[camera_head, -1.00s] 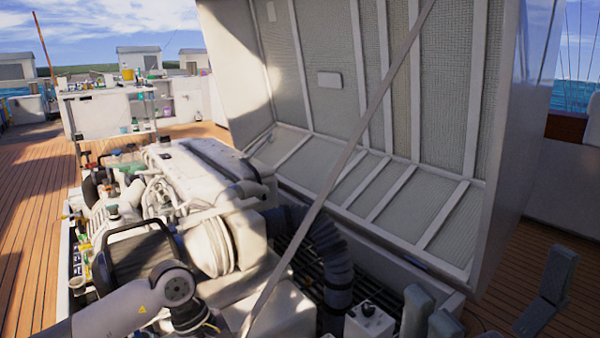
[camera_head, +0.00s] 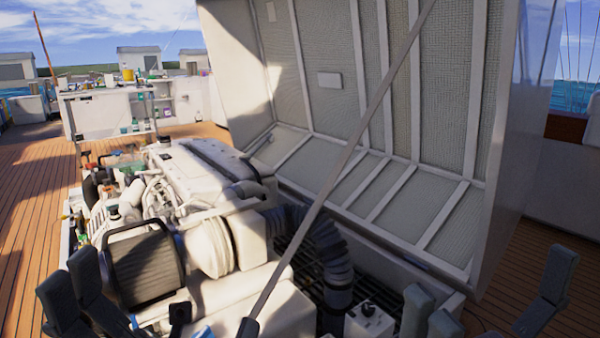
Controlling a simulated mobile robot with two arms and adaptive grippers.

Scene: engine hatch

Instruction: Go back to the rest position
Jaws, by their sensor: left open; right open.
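My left gripper (camera_head: 80,290) is at the lower left of the head view, with dark grey fingers pointing up, apart and empty. It is in front of and to the left of the engine's black-framed radiator. My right gripper (camera_head: 488,300) is at the lower right, its dark grey fingers spread wide with nothing between them. It is in front of the hatch's lower right corner. The lower parts of both grippers are cut off by the bottom edge. The white engine (camera_head: 200,180) stands in the open bay between and beyond them.
The open hatch lid (camera_head: 350,120) rises behind the engine, with a long diagonal strut (camera_head: 340,180) crossing the view. A corrugated black hose (camera_head: 325,250) and a small grey box (camera_head: 368,322) are near the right gripper. A shelf (camera_head: 120,110) with bottles stands at the back left. Wooden deck is clear at left.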

